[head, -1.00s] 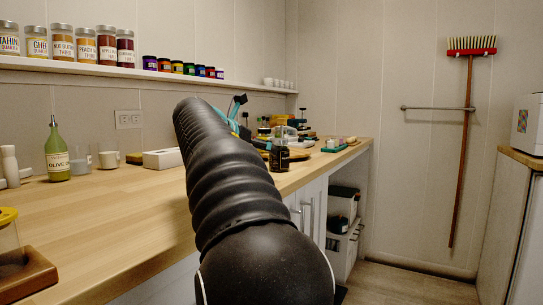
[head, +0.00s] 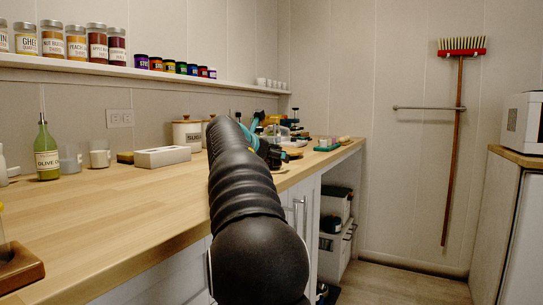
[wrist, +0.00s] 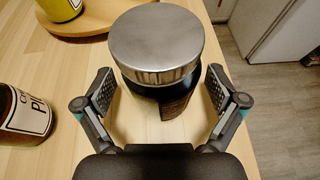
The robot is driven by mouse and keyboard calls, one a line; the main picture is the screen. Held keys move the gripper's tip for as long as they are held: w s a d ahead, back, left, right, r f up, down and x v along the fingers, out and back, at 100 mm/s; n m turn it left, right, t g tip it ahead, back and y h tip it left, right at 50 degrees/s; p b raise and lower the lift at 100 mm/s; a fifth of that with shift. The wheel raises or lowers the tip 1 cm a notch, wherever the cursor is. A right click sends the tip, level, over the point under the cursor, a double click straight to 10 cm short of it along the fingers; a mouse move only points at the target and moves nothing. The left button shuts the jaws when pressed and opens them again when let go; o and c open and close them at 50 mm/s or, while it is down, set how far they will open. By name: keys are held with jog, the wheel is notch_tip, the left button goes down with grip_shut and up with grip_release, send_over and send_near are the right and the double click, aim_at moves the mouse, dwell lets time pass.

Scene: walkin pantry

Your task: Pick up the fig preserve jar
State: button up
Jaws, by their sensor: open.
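In the wrist view a dark jar with a wide silver metal lid (wrist: 157,42) stands upright between the fingers of my gripper (wrist: 159,84). The fingers are spread open, one on each side of the jar, with a visible gap on the left. Its label is turned mostly away, so I cannot read whether it says fig preserve. Another dark jar with a cream label (wrist: 27,113) is at the left edge, its text only partly visible. In the head view my gripper (head: 262,148) is low over the counter, mostly hidden behind my arm.
The wooden counter (head: 115,205) holds an olive oil bottle (head: 46,150), a white box (head: 162,156) and a sugar canister (head: 187,134). A round wooden board (wrist: 95,24) with a yellow-and-dark container (wrist: 62,8) lies beyond the jar. The floor is to the right.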

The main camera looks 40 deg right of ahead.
jog(key=c, duration=1.3)
jog(key=shift+d, duration=0.1)
jog(key=c, duration=0.3)
jog(key=shift+c, duration=0.2)
jog(key=shift+r, duration=0.15)
